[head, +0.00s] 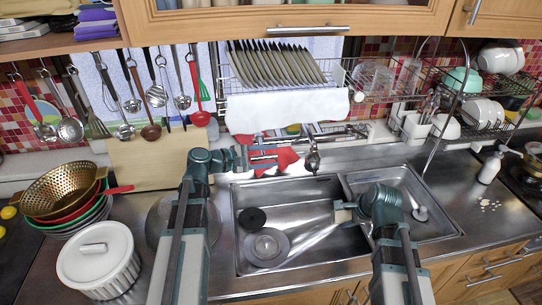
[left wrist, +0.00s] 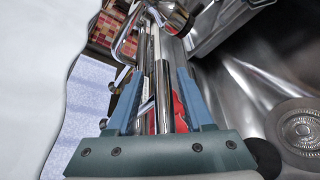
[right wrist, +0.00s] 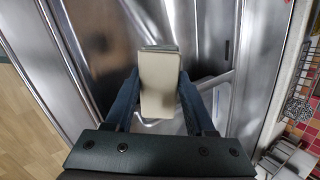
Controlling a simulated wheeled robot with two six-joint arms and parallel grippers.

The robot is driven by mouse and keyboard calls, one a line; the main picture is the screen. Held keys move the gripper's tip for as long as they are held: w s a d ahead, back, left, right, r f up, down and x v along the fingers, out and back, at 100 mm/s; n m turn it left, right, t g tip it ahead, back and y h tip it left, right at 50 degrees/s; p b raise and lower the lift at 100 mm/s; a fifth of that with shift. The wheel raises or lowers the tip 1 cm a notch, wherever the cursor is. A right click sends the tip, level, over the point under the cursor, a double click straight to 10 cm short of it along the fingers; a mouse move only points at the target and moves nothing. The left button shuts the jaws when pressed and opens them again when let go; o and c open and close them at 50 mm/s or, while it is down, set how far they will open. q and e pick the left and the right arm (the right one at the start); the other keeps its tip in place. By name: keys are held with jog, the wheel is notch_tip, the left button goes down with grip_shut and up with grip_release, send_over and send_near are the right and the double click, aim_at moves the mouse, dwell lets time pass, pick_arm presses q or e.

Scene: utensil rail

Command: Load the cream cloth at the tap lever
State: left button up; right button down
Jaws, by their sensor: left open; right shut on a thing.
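The cream cloth (right wrist: 160,85) is a small, block-shaped folded piece between the fingers of my right gripper (right wrist: 160,108). In the head view the cream cloth (head: 343,213) sticks out left from my right gripper (head: 352,211), above the sink. The chrome tap (head: 313,158) stands behind the sink. My left gripper (head: 264,157) is open at the tap's left side. In the left wrist view its fingers (left wrist: 164,95) stand either side of chrome tubing (left wrist: 163,95); contact cannot be told. I cannot make out the lever clearly.
A red cloth (head: 284,161) lies behind my left gripper. A white cloth (head: 285,108) hangs from the plate rack (head: 275,65) above. The sink (head: 305,190) holds a dark round piece (head: 252,218). A white pot (head: 98,258) and colander (head: 62,188) stand left.

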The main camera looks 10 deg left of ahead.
notch_tip(320, 180, up, 3)
jog(key=p, duration=0.2)
jog(key=shift+p, duration=0.35)
pick_arm(q)
jog(key=v, duration=1.1)
jog(key=shift+s+a, duration=0.15)
pick_arm(e)
jog(key=shift+f, duration=0.1)
